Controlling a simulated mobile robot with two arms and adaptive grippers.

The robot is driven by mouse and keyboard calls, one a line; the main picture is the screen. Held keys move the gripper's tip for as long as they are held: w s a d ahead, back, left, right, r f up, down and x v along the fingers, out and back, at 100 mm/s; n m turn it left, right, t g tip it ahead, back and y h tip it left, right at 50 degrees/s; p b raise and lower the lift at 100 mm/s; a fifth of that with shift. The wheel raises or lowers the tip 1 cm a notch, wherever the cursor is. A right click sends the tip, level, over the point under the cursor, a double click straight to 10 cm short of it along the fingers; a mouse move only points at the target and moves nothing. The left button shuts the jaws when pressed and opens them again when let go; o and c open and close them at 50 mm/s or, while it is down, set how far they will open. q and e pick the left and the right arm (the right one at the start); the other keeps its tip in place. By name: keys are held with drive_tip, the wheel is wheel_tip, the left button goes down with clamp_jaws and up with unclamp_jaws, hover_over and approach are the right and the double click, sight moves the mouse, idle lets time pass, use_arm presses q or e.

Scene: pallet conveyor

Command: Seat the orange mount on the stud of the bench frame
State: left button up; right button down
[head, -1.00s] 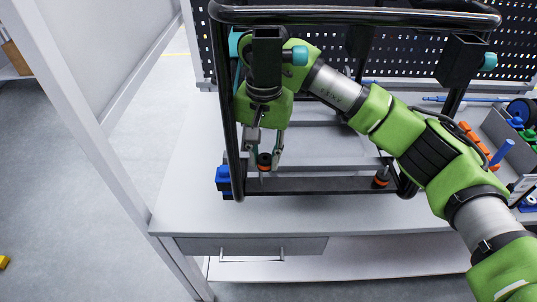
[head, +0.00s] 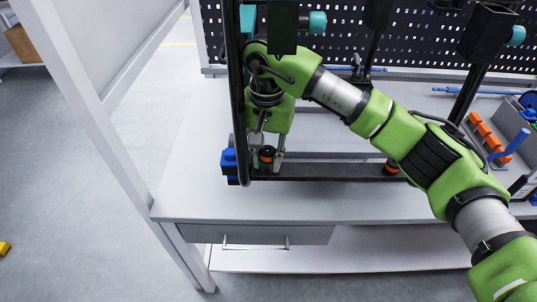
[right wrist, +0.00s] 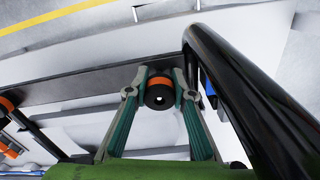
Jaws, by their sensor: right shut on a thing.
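The orange mount (head: 267,155), black with an orange band, is between the fingertips of my right gripper (head: 267,161). In the right wrist view my right gripper (right wrist: 160,98) is shut on the mount (right wrist: 160,92), and a small pale spot shows in its dark round end. The bench frame (head: 330,172) is black, and the mount is at the left end of its lower bar, very close to the bar. The stud cannot be made out, so I cannot tell whether the mount touches or sits on it. My left gripper is not in view.
A similar orange-and-black mount (head: 391,167) is at the bar's right end. A thick black frame tube (right wrist: 235,85) runs close beside my right gripper. A blue block (head: 229,160) is at the frame's left corner. Orange parts (head: 484,130) lie at the right. The front worktop (head: 300,203) is clear.

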drive_tip(key=shift+w+d+r, duration=0.1)
drive_tip(key=shift+w+r, duration=0.05)
drive_tip(key=shift+w, duration=0.05)
idle(0.4)
drive_tip(key=shift+d+f+b, duration=0.1)
drive_tip(key=shift+f+b, duration=0.35)
idle(0.4)
drive_tip(key=c, duration=1.9)
unclamp_jaws()
drive_tip(key=shift+o, duration=1.1)
drive_tip(key=shift+d, duration=0.1)
